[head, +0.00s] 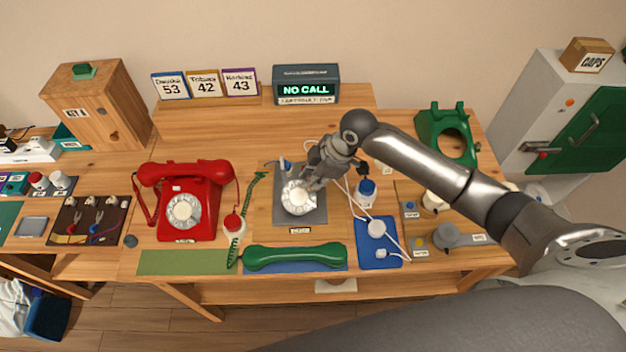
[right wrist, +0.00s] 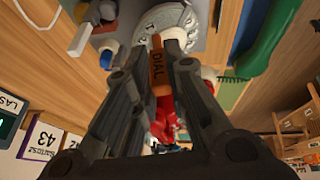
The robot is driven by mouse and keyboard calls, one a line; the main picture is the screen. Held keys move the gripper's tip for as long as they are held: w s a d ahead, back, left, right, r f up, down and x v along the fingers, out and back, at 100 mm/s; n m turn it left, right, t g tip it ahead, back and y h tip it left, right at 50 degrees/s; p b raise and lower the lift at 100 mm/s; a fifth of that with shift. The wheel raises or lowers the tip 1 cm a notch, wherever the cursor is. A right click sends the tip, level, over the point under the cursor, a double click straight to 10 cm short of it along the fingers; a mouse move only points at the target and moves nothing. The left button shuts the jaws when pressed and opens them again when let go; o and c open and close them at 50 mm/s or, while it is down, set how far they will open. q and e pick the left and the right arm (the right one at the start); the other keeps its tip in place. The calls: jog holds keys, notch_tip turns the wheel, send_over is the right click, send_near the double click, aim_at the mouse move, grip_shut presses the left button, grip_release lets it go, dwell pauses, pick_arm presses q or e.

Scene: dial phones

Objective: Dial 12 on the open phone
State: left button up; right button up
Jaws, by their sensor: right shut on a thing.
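The open phone's white rotary dial (head: 298,197) sits bare on a grey mat (head: 312,214) in the middle of the table. My right gripper (head: 312,181) is right over the dial's far right side. In the right wrist view its fingers (right wrist: 155,48) are shut on an orange stick marked DIAL (right wrist: 157,70), whose tip is close to the dial (right wrist: 172,20). I cannot tell whether the tip is in a finger hole. The dial's numbers are too small to read. A display (head: 306,90) at the back reads NO CALL. My left gripper is not in view.
A red phone (head: 186,205) stands left of the mat. A green handset (head: 295,256) lies in front of it, with a coiled cord. The empty green phone shell (head: 430,126) stands at the back right. A blue-capped bottle (head: 367,190) and white cords lie close right of my gripper.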

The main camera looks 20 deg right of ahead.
jog(key=shift+f, duration=0.1)
dwell(0.3)
jog(key=shift+w+f, duration=0.2)
jog(key=shift+f, duration=0.05)
jog(key=shift+p, duration=0.35)
jog(key=shift+w+d+f, duration=0.1)
jog(key=shift+w+f, duration=0.1)
jog(key=shift+f, duration=0.25)
dwell(0.6)
jog(key=shift+s, duration=0.1)
